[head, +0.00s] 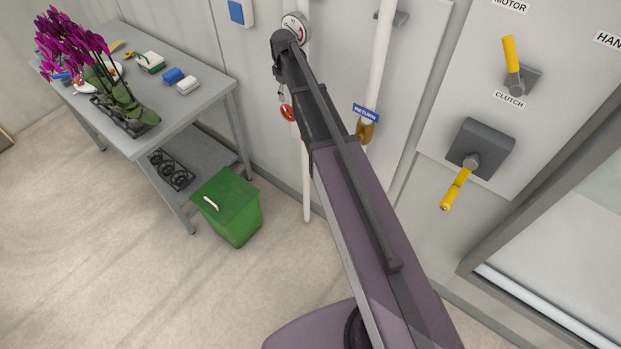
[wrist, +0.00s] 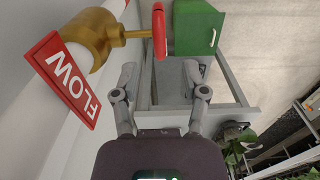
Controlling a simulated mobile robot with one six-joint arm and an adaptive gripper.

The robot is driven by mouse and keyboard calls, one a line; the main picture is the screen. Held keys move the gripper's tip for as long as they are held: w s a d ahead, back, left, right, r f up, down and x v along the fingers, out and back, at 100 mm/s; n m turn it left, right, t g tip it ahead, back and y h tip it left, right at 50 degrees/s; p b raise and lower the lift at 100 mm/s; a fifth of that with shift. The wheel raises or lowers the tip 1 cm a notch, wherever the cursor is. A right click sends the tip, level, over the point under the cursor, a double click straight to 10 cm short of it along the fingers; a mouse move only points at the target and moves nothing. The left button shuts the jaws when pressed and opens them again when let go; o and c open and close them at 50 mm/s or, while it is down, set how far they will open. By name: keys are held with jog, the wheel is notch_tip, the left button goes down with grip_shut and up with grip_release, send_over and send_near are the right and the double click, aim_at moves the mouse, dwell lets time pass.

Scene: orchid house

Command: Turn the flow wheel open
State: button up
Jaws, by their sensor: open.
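The flow wheel (wrist: 159,32) is red and shows nearly edge-on at the top of the wrist view. It sits on a stem from a brass valve body (wrist: 97,37) on a white pipe. A red FLOW sign (wrist: 66,80) is beside the valve. My gripper (wrist: 160,70) is open and empty, its two fingers apart below the wheel in the picture, not visibly touching it. In the head view the red wheel (head: 286,113) shows just left of my arm, partly hidden by it. I cannot make out the fingers clearly there.
A gauge (head: 295,27) is above the wheel. A RETURN sign (head: 366,113) and brass valve (head: 366,131) are on the pipe to the right. A green bin (head: 228,207) stands beside a grey table (head: 190,118) with orchids. Yellow-handled levers (head: 457,188) are on the right panel.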

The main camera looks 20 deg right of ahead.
aim_at(288, 106)
jog(key=shift+r+p, duration=3.5)
jog(key=shift+r, duration=0.25)
jog(key=s+f+m+b, duration=0.3)
jog(key=s+f+b, duration=0.7)
jog(key=s, duration=0.4)
jog(key=s+f+m+b, duration=0.4)
jog(key=s+f+b, duration=0.6)
jog(key=s, duration=0.4)
jog(key=shift+s, duration=0.4)
jog(key=shift+a, duration=0.1)
jog(key=shift+s, duration=0.1)
